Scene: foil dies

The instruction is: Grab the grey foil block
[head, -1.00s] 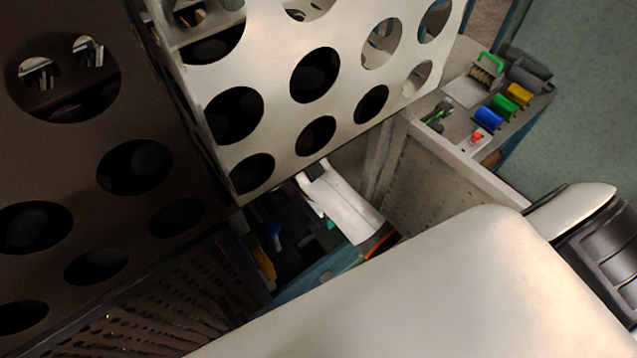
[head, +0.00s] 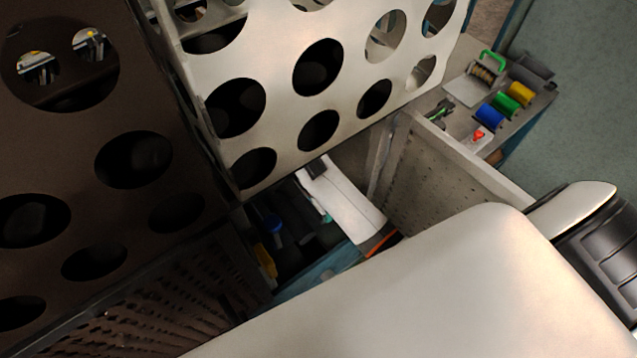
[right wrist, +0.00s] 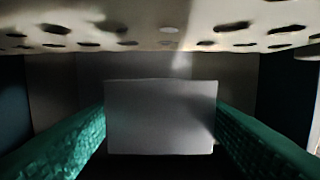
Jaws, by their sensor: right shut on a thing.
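The grey foil block (right wrist: 160,105) is a plain, light grey rectangular face in the middle of the right wrist view. The green-padded fingers of my right gripper (right wrist: 160,122) are on its left and right sides, shut on it. The block's far side and underside are hidden. In the head view I cannot make out the block or the right gripper's fingers. My left gripper is in neither view.
A pale panel with round holes (head: 277,95) fills the upper head view. A similar holed surface spans the top of the wrist view (right wrist: 170,22). Blue, green and yellow spools (head: 504,107) sit on a shelf at upper right, beside a walled recess (head: 440,165).

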